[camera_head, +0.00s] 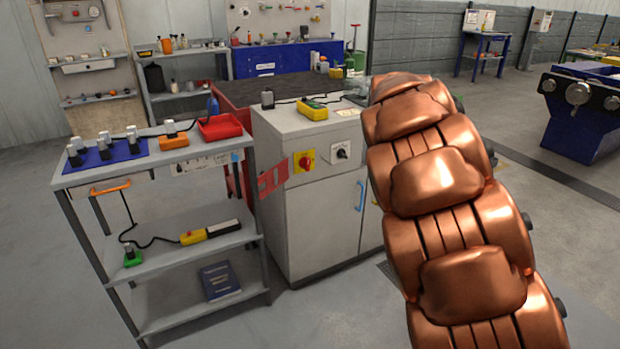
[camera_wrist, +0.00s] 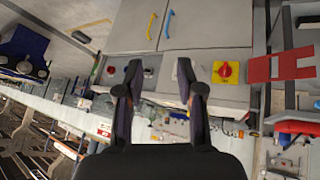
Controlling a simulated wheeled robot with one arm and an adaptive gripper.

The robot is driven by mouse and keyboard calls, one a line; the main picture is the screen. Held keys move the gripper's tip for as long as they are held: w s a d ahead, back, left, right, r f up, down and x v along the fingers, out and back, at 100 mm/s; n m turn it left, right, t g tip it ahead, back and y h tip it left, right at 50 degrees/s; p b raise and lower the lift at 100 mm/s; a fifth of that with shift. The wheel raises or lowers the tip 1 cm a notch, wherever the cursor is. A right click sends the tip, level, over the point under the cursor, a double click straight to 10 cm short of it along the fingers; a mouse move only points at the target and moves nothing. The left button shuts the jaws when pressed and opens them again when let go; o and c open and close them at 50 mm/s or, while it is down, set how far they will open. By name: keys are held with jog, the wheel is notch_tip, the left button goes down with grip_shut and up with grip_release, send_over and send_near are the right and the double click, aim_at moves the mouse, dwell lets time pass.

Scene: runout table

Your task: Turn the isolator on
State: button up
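The isolator (camera_head: 306,162) is a red rotary knob on a square yellow plate on the upper front of a grey cabinet (camera_head: 306,215). In the wrist view the isolator (camera_wrist: 226,71) sits to the right of my fingers. A black selector knob on a pale plate (camera_head: 341,152) is beside it. My gripper (camera_wrist: 160,80) is open and empty, its two dark fingers apart in front of the cabinet's front panel, touching nothing that I can see. In the head view my copper-coloured arm hides my gripper and the cabinet's right side.
A red slotted plate (camera_head: 273,179) stands out beside the isolator at the cabinet's left edge. A grey shelf trolley (camera_head: 200,151) with several tools stands to the left. A yellow-green device (camera_head: 312,109) lies on the cabinet top. Floor in front is clear.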

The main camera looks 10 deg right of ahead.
jog(key=w+f+n+t+b, duration=0.2)
jog(key=w+f+b, duration=0.4)
jog(key=w, duration=0.5)
jog(key=n+t+y+b, duration=0.2)
jog(key=t+y+b, duration=0.65)
jog(key=b, duration=0.75)
send_near(308, 162)
jog(key=shift+w, duration=0.6)
jog(key=shift+x, duration=3.1)
jog(key=shift+w+a, duration=0.3)
jog(key=shift+w, duration=0.25)
jog(key=shift+w+p, duration=0.1)
jog(key=shift+p, duration=0.2)
